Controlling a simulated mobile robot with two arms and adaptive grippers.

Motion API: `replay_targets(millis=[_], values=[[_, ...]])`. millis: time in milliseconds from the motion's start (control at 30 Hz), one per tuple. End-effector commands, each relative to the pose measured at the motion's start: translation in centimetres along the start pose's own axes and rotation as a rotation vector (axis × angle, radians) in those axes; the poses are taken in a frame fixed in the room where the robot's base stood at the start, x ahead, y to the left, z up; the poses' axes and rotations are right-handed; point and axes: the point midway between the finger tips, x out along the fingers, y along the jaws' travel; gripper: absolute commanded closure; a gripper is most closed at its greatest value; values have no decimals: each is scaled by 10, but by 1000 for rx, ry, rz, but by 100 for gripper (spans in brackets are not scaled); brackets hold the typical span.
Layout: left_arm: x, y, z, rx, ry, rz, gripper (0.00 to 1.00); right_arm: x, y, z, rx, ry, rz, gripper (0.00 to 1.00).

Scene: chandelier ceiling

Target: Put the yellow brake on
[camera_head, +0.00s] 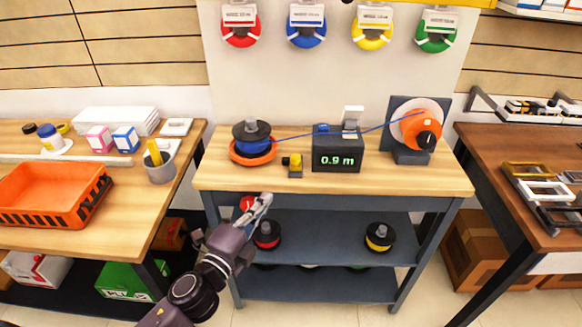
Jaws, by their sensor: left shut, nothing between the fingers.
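The yellow brake (296,161) is a small yellow block with a black knob on its left side and a grey base. It sits on the workbench top (340,183) between the blue spool (254,142) and the dark length counter (338,160), whose display reads 0.9 m. My left gripper (266,199) is shut and empty. In the picture it is at the bench's front edge, below and left of the brake and apart from it. A small red thing (246,203) shows beside the fingers; I cannot tell what it is. My right gripper is not in view.
A blue wire (293,134) runs from the spool on its orange dish (238,156) through the counter to an orange reel (415,130). A red spool (267,236) and yellow spool (379,238) stand on the lower shelf. The bench's front strip is clear.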

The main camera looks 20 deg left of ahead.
Motion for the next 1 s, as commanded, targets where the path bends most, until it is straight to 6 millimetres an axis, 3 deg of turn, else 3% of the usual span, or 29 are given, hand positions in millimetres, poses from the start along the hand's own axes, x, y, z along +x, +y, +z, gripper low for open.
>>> replay_targets(millis=[200, 367, 1000], values=[[2, 0, 0, -2, 0, 0, 100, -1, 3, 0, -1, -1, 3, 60], [15, -1, 0, -3, -1, -1, 100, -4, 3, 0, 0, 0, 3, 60], [117, 0, 0, -4, -1, 1, 100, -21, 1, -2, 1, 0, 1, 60]])
